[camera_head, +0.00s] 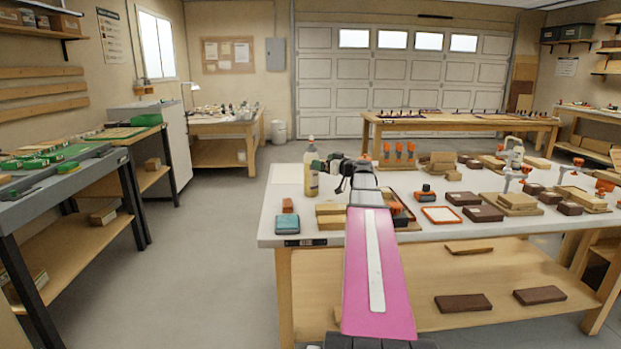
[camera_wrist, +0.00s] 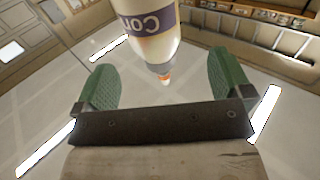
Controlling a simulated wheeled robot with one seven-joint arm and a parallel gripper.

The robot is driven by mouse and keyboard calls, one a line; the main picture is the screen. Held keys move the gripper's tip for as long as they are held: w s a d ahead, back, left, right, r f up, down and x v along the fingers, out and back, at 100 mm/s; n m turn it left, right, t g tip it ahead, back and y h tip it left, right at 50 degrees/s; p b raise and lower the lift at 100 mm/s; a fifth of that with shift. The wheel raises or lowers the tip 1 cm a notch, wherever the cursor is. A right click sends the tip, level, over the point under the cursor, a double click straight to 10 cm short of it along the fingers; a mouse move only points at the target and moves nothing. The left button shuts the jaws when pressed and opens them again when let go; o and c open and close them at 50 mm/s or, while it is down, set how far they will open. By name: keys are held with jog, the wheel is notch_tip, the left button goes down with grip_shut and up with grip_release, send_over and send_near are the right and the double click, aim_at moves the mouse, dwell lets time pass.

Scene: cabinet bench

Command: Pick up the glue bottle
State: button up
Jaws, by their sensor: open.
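The glue bottle (camera_head: 311,180) stands upright near the left end of the white bench, pale yellow with a light cap. My gripper (camera_head: 322,165) is beside it, reaching in from the right at the bottle's upper part. In the wrist view the bottle (camera_wrist: 150,38) shows upside down, with a purple lettered label, a grey collar and an orange tip. My gripper's two green fingers (camera_wrist: 162,72) are spread wide, with the bottle's nozzle end appearing in the gap between them. I cannot tell whether either finger touches it.
Orange clamps (camera_head: 398,152) stand to the right. The bench's back left corner is clear.

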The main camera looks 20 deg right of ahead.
aim_at(311, 159)
jog(key=x, duration=0.7)
jog(key=shift+w+d+f, duration=0.2)
jog(key=shift+w+f, duration=0.1)
jog(key=shift+w, duration=0.1)
grip_shut()
jog(key=shift+r, duration=0.1)
